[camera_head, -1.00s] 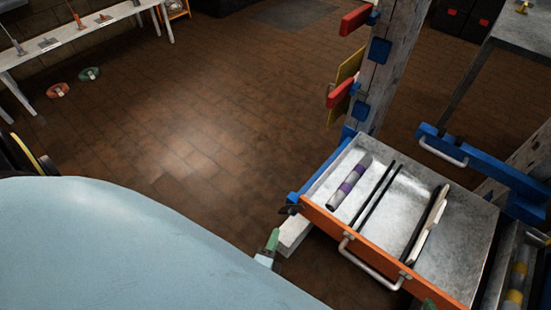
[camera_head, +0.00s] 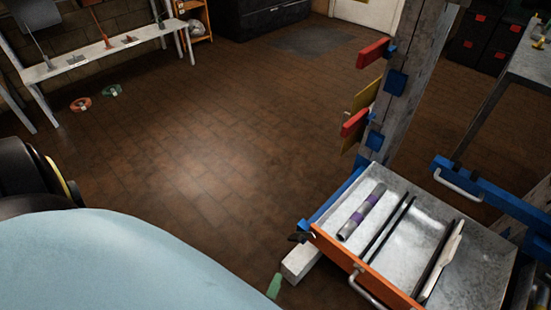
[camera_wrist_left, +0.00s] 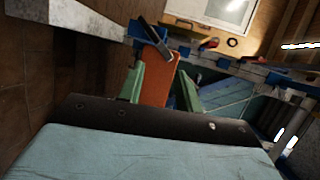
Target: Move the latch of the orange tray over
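The orange tray shows at lower right in the head view, pulled out, with an orange front (camera_head: 352,263) and a grey metal inside. Its dark latch (camera_head: 300,237) sits at the front's left end. In the left wrist view the latch (camera_wrist_left: 153,36) is a dark bar slanting across the top of the orange front (camera_wrist_left: 160,80). My left gripper (camera_head: 275,286) shows only a green fingertip in the head view, below and left of the latch. In the left wrist view its two green fingers (camera_wrist_left: 161,84) are apart, with the orange front beyond them. My right gripper is not in view.
The tray holds a grey tube with purple bands (camera_head: 361,212), black rods (camera_head: 390,229) and a pale flat piece (camera_head: 441,262). A post (camera_head: 409,85) with red and blue blocks stands behind it. A blue rail with a handle (camera_head: 458,183) is at right.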

